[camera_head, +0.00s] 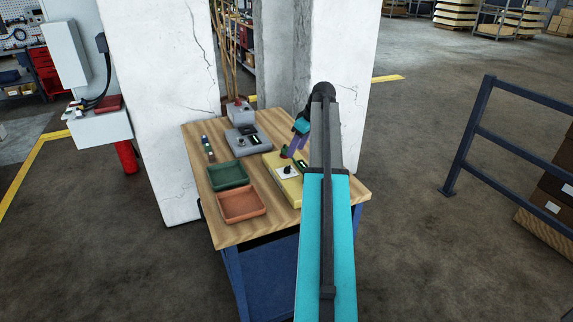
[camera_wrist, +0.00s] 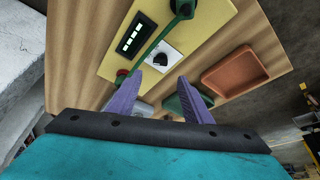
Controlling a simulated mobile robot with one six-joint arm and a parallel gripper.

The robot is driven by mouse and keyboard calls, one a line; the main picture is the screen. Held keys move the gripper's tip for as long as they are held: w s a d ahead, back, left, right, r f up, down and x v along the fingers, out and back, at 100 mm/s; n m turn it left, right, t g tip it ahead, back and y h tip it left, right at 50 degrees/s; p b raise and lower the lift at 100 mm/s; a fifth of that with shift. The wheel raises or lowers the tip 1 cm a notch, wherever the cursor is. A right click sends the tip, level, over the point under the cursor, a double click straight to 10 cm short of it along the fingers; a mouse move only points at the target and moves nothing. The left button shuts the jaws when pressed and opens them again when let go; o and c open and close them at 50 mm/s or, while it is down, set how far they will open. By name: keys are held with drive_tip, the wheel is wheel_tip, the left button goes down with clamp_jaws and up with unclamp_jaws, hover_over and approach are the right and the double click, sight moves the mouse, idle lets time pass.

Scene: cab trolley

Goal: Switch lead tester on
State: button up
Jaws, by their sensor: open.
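The yellow unit (camera_head: 292,188), which looks like the lead tester, sits on the right part of the wooden trolley top. In the wrist view, the yellow unit (camera_wrist: 207,33) has a lit bar display (camera_wrist: 136,35) and a white plate (camera_wrist: 170,50) with a black knob (camera_wrist: 160,60). The knob's setting is too small to read. A green lead (camera_wrist: 157,40) crosses the unit from a dark green plug (camera_wrist: 184,9) towards a red part (camera_wrist: 121,73). My gripper (camera_wrist: 160,88) is open and empty, its purple fingers apart from the knob. In the head view my arm partly hides the unit's right side.
A green tray (camera_head: 228,187) and an orange tray (camera_head: 263,207) lie left of the yellow unit. A grey unit (camera_head: 238,145) and a grey box with a red top (camera_head: 241,115) stand behind. Small coloured pieces (camera_head: 206,145) lie at the left. A concrete pillar (camera_head: 160,110) stands close behind.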

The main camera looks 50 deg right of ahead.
sight(287, 167)
drive_tip(key=shift+p+x, duration=1.2)
drive_tip(key=shift+x, duration=3.75)
drive_tip(key=shift+s, duration=0.1)
drive_tip(key=shift+c, duration=0.2)
